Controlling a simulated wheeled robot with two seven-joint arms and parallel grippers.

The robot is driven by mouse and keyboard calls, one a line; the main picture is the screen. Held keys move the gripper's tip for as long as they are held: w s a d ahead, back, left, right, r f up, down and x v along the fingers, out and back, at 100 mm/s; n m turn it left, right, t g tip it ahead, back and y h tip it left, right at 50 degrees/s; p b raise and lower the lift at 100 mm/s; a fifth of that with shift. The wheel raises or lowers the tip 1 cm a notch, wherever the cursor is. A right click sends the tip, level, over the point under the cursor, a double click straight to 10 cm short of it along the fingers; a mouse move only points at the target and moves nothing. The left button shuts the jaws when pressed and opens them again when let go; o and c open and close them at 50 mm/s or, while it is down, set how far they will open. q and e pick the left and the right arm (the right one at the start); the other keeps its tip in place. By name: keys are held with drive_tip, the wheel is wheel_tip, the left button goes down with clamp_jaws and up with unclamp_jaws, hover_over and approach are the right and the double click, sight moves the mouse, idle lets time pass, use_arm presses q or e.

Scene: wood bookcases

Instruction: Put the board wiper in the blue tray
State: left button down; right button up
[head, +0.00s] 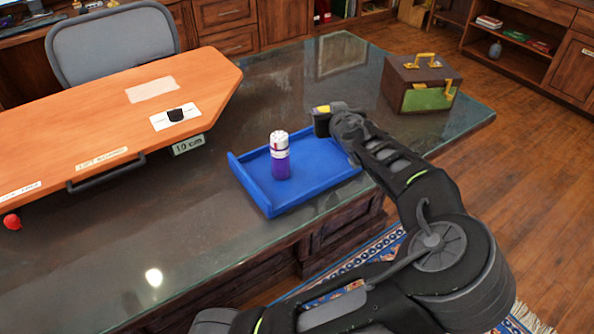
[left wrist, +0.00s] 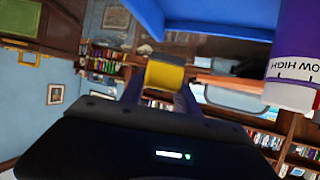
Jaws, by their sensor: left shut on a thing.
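My left gripper (head: 328,118) is at the far right edge of the blue tray (head: 247,181) in the head view. It is shut on a small yellow and dark block, the board wiper (head: 322,109). In the left wrist view the wiper's yellow face (left wrist: 165,76) shows between the fingers (left wrist: 160,92). The tray (left wrist: 225,12) fills the top of that view, which looks upside down. The head view does not show clearly whether the wiper touches the tray. My right gripper is not in view.
A purple and white bottle (head: 280,158) stands upright in the tray, also at the right of the left wrist view (left wrist: 293,60). A brown and green box (head: 421,85) stands on the glass-topped desk (head: 120,240) at right. An orange board (head: 110,115) lies left of the tray.

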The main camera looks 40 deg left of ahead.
use_arm(q)
hover_over(324, 155)
drive_tip(key=shift+w+a+f, duration=0.1)
drive_tip(key=shift+w+f, duration=0.05)
drive_tip(key=shift+f, duration=3)
drive_tip(key=shift+f, duration=1.9)
drive_tip(key=c, duration=1.2)
unclamp_jaws()
drive_tip(key=shift+o, duration=0.2)
drive_tip(key=b+v, duration=0.1)
drive_tip(key=v, duration=1.1)
drive_tip(key=shift+r, duration=0.15)
drive_tip(key=shift+a, duration=0.1)
